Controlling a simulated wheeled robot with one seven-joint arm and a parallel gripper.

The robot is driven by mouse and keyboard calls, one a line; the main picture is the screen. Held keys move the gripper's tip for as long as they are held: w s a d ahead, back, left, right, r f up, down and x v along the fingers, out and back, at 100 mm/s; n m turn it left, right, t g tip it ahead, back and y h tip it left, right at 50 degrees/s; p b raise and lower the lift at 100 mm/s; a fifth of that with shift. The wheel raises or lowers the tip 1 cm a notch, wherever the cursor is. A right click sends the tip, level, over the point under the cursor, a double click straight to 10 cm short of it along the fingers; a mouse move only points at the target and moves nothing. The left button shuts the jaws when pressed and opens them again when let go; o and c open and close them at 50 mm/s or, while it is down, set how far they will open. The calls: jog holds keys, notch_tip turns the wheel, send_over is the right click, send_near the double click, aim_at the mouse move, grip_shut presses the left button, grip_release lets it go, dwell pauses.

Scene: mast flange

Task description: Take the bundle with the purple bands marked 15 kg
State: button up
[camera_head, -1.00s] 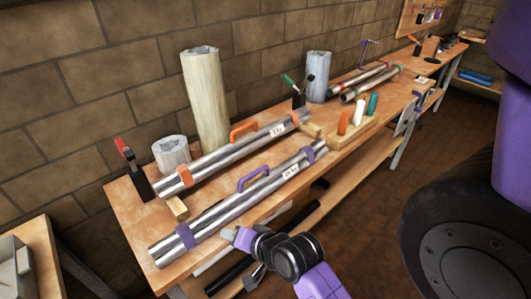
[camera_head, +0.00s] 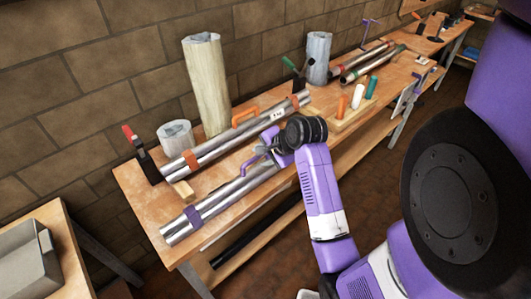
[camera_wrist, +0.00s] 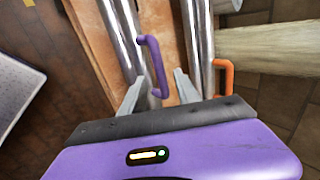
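The bundle with purple bands (camera_head: 222,203) is a set of shiny metal tubes lying along the front of the workbench. One purple band (camera_head: 192,215) shows near its left end; my arm hides its right part and tag. Its purple handle (camera_head: 249,166) also shows in the wrist view (camera_wrist: 152,62). My gripper (camera_wrist: 158,78) is open over this bundle, with the handle between its fingers. I see no clear contact. A similar bundle with orange bands (camera_head: 230,137) and an orange handle (camera_head: 245,115) lies behind; its tag is too small to read surely.
The workbench (camera_head: 140,197) runs along a brick wall. A tall pale roll (camera_head: 207,85), a short grey roll (camera_head: 174,137) and a red-topped clamp (camera_head: 140,150) stand behind the bundles. A wooden block (camera_head: 350,118) holds coloured cylinders. Other tubes (camera_head: 372,62) lie farther right.

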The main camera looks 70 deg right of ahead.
aim_at(257, 158)
jog(key=b+x, duration=0.2)
jog(key=x, duration=0.1)
jog(key=shift+f, duration=0.25)
jog(key=shift+b+x, duration=0.8)
jog(key=shift+b, duration=0.15)
grip_shut()
dwell(0.6)
jog(key=shift+w+d+r+p, duration=0.15)
jog(key=shift+r+p, duration=2.3)
jog(key=shift+r, duration=1.3)
